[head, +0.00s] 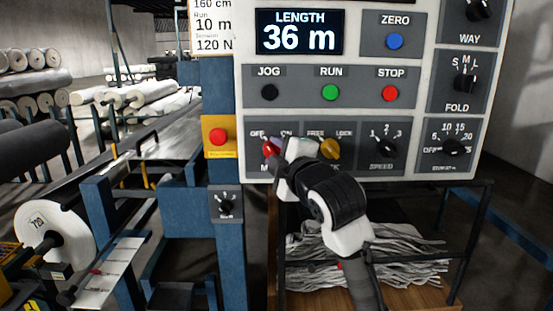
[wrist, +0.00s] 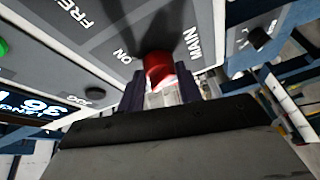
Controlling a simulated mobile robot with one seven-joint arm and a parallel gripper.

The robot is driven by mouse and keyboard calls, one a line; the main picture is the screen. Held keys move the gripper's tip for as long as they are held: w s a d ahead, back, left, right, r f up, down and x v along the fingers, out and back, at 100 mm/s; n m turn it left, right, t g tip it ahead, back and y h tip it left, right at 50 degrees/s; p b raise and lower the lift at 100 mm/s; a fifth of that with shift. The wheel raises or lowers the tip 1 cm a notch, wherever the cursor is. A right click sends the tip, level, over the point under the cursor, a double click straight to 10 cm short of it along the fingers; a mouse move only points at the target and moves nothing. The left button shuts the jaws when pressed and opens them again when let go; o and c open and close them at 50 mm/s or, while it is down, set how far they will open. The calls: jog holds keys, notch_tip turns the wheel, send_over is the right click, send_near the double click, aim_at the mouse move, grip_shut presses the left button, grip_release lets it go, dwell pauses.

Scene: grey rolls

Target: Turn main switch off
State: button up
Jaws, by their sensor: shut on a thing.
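The main switch is a red knob (head: 267,149) at the lower left of the control panel, below the OFF and ON labels. In the wrist view the red knob (wrist: 158,68) stands out from the panel beside the words MAIN and ON. My gripper (head: 278,147) reaches it from the lower right. In the wrist view my gripper (wrist: 160,90) has a dark finger on each side of the knob and is shut on it. The fingers hide part of the knob in the head view. I cannot tell which label it points to.
A yellow FREE/LOCK knob (head: 330,148) is close to the right of my gripper. A speed knob (head: 385,143) is farther right. Black JOG (head: 269,92), green RUN (head: 330,92) and red STOP (head: 390,93) buttons are above. A red emergency button (head: 218,137) on yellow is at the left.

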jog(key=shift+r+n+g, duration=0.2)
jog(key=shift+n+g, duration=0.3)
jog(key=shift+n, duration=0.5)
jog(key=shift+h, duration=0.4)
jog(key=o, duration=1)
jog(key=shift+w+f, duration=0.1)
jog(key=b+v, duration=0.3)
jog(key=v, duration=1.1)
